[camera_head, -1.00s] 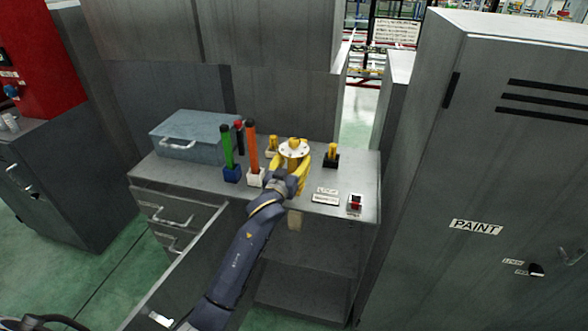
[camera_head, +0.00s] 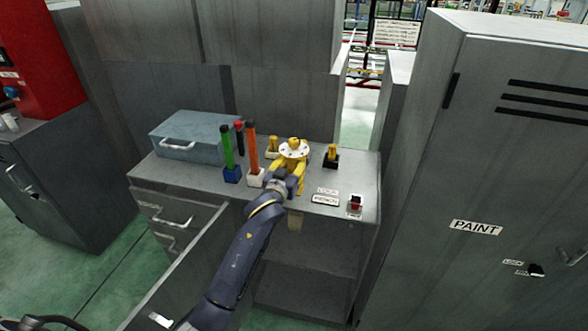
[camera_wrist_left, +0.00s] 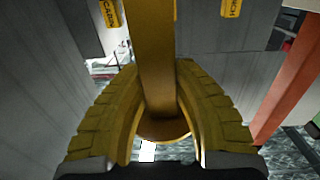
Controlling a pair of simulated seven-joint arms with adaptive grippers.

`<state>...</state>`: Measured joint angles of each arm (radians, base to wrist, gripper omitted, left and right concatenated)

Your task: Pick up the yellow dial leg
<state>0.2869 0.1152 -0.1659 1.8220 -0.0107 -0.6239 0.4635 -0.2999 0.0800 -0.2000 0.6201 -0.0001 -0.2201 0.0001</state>
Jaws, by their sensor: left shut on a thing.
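The yellow dial leg (camera_head: 294,142) is at the middle of the worktop, its top rising through a pale round flange. My left gripper (camera_head: 289,166) reaches it from the front, with its yellow fingers just below the flange. In the left wrist view the yellow leg (camera_wrist_left: 157,50) runs between the two curved, ribbed fingers of my left gripper (camera_wrist_left: 158,72), which is shut on it. A round yellow disc shows at the leg's near end. The fingers and flange hide part of the leg in the head view. My right gripper is not in view.
Green (camera_head: 227,146) and orange (camera_head: 252,146) handled tools stand left of the leg. Other yellow pieces stand behind (camera_head: 272,147) and right, in a black base (camera_head: 331,161). A red switch (camera_head: 355,202) and labels lie front right. A blue-grey case (camera_head: 190,135) is at back left.

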